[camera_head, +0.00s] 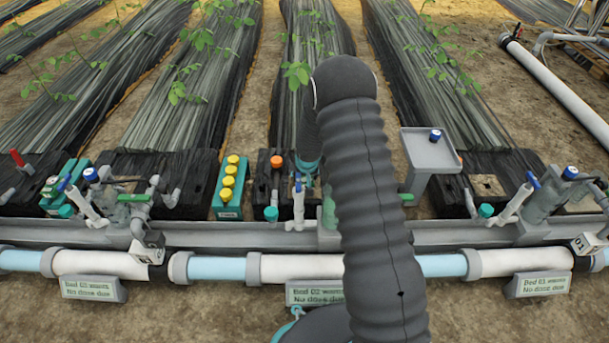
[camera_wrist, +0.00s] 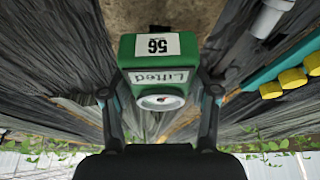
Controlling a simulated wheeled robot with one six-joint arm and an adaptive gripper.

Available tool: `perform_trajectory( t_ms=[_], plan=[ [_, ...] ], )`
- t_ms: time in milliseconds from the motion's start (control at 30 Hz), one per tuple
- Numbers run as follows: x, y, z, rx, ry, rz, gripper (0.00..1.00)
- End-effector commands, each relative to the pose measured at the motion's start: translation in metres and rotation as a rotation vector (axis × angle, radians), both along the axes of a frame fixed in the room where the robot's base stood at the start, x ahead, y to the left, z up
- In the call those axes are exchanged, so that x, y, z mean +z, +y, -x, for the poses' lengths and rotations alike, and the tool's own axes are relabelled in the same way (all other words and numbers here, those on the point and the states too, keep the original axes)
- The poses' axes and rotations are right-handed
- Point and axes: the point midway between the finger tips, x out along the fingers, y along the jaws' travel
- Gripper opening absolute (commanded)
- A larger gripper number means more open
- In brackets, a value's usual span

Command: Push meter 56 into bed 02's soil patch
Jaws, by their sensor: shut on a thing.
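The green meter (camera_wrist: 158,52) shows in the wrist view, with a white label reading 56, a display reading "Lifted" and a round pale dial. My gripper (camera_wrist: 160,92) is shut on it, one finger at each side. In the head view my arm hides the meter, and only a dark and teal part of my gripper (camera_head: 308,168) shows beside the arm. It is over the near end of the middle bed (camera_head: 310,45). I cannot make out that bed's soil patch; my arm covers much of that area. Whether the meter touches anything is unclear.
A teal block with yellow caps (camera_head: 229,185) stands left of my arm, and a grey tray on a post (camera_head: 431,152) stands right. An orange-capped fitting (camera_head: 277,162) is close left. A long rail (camera_head: 215,235) and pipe cross the front. A tan patch (camera_head: 488,185) lies farther right.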

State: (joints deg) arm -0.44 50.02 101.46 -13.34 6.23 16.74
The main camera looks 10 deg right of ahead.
Motion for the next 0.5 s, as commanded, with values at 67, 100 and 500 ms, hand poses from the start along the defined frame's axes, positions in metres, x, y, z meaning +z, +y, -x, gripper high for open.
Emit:
perform_trajectory(
  t_ms=[67,100,500],
  plan=[
    [-0.002,0.0,0.0,0.001,0.0,0.0,0.22],
    [-0.003,0.0,0.0,0.001,0.0,0.0,0.22],
    [-0.013,0.0,0.0,0.002,-0.001,0.0,0.22]
  ],
)
